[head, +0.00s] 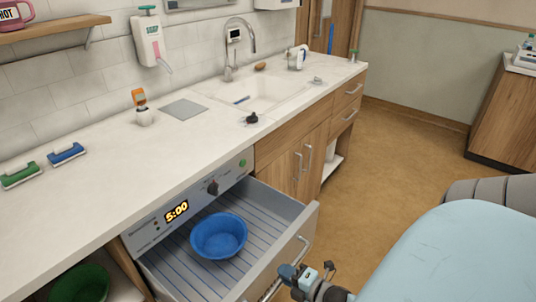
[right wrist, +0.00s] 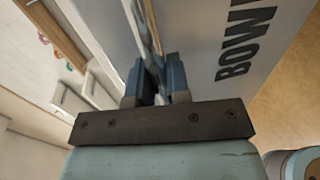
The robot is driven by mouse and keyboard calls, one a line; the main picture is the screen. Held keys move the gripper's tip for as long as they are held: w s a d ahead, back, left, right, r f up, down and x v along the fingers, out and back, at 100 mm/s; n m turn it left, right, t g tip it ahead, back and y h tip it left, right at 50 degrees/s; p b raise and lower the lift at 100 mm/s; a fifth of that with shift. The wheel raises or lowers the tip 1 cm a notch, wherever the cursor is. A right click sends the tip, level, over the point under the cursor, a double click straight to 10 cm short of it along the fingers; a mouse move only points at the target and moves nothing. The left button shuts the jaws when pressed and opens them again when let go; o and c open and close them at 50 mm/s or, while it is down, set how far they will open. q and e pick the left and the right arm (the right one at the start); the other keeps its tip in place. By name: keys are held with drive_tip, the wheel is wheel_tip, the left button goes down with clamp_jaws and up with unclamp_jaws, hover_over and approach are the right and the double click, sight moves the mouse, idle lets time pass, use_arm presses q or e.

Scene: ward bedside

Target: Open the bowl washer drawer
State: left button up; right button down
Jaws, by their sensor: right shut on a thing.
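The bowl washer drawer (head: 304,222) stands pulled out from under the counter, its ribbed inside showing. A blue bowl (head: 218,236) sits upright in it. My right gripper (head: 291,273) is at the drawer's front, on the bar handle (head: 268,290). In the right wrist view my gripper (right wrist: 157,88) is shut on the handle (right wrist: 150,35), beside the grey drawer front (right wrist: 205,50) with large dark lettering, partly cut off. The washer's control panel (head: 190,200) has a knob and a lit display reading 5:00. My left gripper is not in view.
Open floor (head: 400,135) lies beyond the drawer. The counter (head: 110,175) holds a sink (head: 255,95) and small items. A green bowl (head: 80,284) sits in a lower opening at left.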

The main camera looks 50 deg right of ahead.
drive_tip(key=shift+f+p+v, duration=0.2)
drive_tip(key=shift+v, duration=0.9)
drive_tip(key=shift+f+p+v, duration=0.15)
drive_tip(key=shift+f+v, duration=0.05)
drive_tip(key=shift+v, duration=0.9)
drive_tip(key=c, duration=1.1)
unclamp_jaws()
drive_tip(key=v, duration=1.4)
drive_tip(key=shift+p, duration=0.3)
